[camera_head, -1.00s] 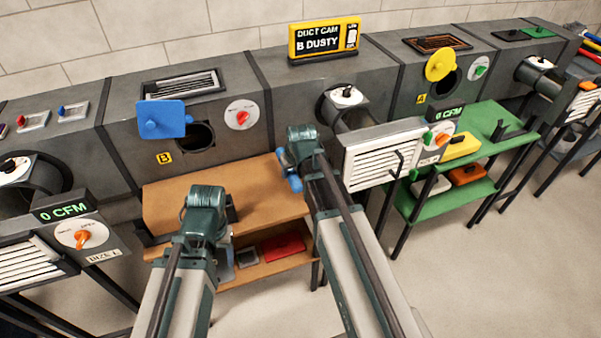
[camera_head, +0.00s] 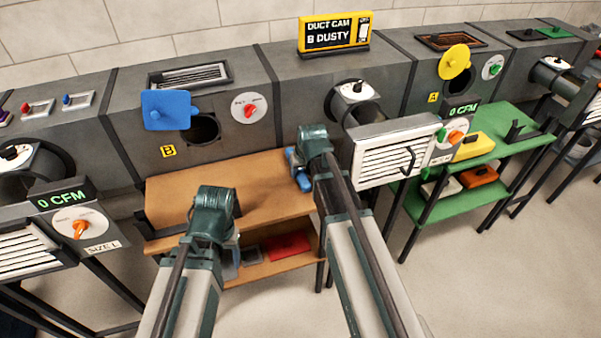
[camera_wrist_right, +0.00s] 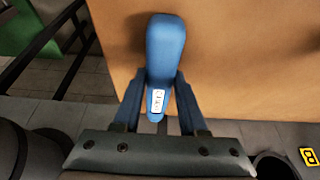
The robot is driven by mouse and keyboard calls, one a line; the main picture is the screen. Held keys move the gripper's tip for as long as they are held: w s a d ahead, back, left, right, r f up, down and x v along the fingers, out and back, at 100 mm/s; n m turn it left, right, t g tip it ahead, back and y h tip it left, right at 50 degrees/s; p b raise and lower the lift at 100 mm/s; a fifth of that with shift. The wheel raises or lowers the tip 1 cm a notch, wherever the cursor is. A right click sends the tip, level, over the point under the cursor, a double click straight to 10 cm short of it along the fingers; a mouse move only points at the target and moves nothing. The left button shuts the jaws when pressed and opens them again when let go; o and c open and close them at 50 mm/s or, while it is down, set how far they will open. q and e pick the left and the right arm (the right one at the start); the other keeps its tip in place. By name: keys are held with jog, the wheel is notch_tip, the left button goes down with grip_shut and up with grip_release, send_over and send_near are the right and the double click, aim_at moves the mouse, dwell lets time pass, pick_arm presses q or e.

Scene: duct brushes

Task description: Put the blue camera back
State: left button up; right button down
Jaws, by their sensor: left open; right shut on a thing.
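The blue camera (camera_wrist_right: 165,45) is a rounded blue body with a small white label. My right gripper (camera_wrist_right: 158,105) is shut on its narrow end in the right wrist view, with the body over the brown bench top (camera_wrist_right: 240,50). In the head view a bit of the blue camera (camera_head: 297,165) shows left of my right gripper (camera_head: 318,150), above the bench's right end; the rest is hidden. My left gripper (camera_head: 213,205) is over the front left of the brown bench (camera_head: 265,170); its fingers are mostly hidden by the wrist.
Behind the bench, duct B has an open round port (camera_head: 204,129) beside a blue cover (camera_head: 166,110) and a red knob (camera_head: 251,111). A yellow sign (camera_head: 334,33) reads "DUCT CAM B DUSTY". A white louvred box (camera_head: 392,153) stands close right of my right gripper. The bench middle is clear.

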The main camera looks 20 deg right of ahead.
jog(key=shift+f, duration=0.25)
jog(key=shift+c, duration=2.3)
grip_release()
jog(key=shift+r, duration=0.1)
jog(key=shift+r, duration=0.15)
jog(key=p+v, duration=1.1)
jog(key=v, duration=0.1)
jog(key=s+a+f+n+g+h, duration=0.1)
jog(key=s+a+n+g, duration=0.2)
jog(key=s+a, duration=1.2)
jog(key=s+g, duration=0.2)
jog(key=s, duration=0.1)
jog(key=shift+f+h, duration=0.25)
jog(key=shift+h, duration=0.05)
jog(key=shift+r, duration=0.1)
